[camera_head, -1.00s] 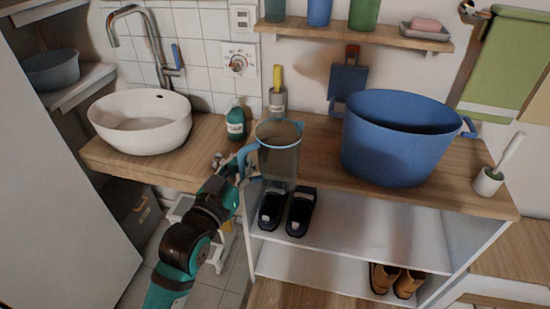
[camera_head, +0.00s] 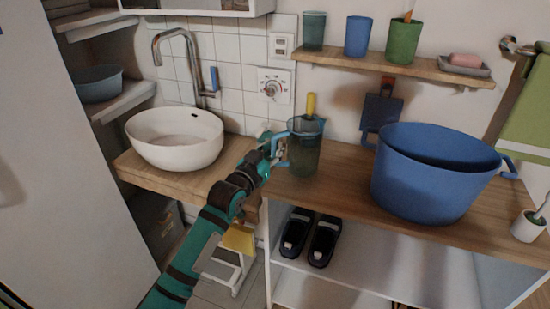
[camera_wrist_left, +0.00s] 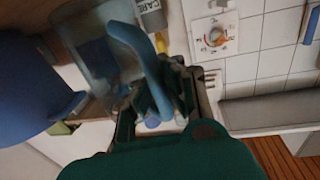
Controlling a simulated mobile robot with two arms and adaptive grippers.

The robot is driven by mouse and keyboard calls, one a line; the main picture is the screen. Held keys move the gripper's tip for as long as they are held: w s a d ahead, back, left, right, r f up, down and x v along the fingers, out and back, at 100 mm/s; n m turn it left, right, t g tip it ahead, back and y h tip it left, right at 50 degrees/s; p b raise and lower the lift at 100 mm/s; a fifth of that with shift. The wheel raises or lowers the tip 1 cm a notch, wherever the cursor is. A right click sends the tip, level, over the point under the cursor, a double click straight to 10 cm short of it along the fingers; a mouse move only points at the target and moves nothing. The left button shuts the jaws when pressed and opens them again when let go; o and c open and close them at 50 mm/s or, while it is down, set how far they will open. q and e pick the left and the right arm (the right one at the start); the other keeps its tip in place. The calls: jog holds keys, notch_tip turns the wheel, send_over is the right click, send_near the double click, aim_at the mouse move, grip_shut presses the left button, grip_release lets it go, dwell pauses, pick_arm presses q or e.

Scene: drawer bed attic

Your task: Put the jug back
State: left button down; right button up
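The jug (camera_head: 305,155) is a see-through dark blue-grey vessel with a blue rim and a blue handle. It is upright over the wooden counter, left of the big blue tub; I cannot tell whether its base touches the wood. My left gripper (camera_head: 279,152) is at the handle on the jug's left side and looks shut on it. In the left wrist view the handle (camera_wrist_left: 156,78) runs down between the fingers and the jug body (camera_wrist_left: 112,45) is beside them. My right gripper is not in view.
The blue tub (camera_head: 430,180) stands close on the right. A holder with a yellow handle (camera_head: 311,103) is behind the jug. A white basin (camera_head: 175,140) is at left. A shelf (camera_head: 400,68) with cups hangs above. Dark shoes (camera_head: 322,243) are on the rack below.

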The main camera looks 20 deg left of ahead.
pick_arm(q)
jog(key=shift+f, duration=1.5)
jog(key=shift+s, duration=0.1)
jog(key=shift+f, duration=0.15)
jog(key=c, duration=1.5)
grip_release()
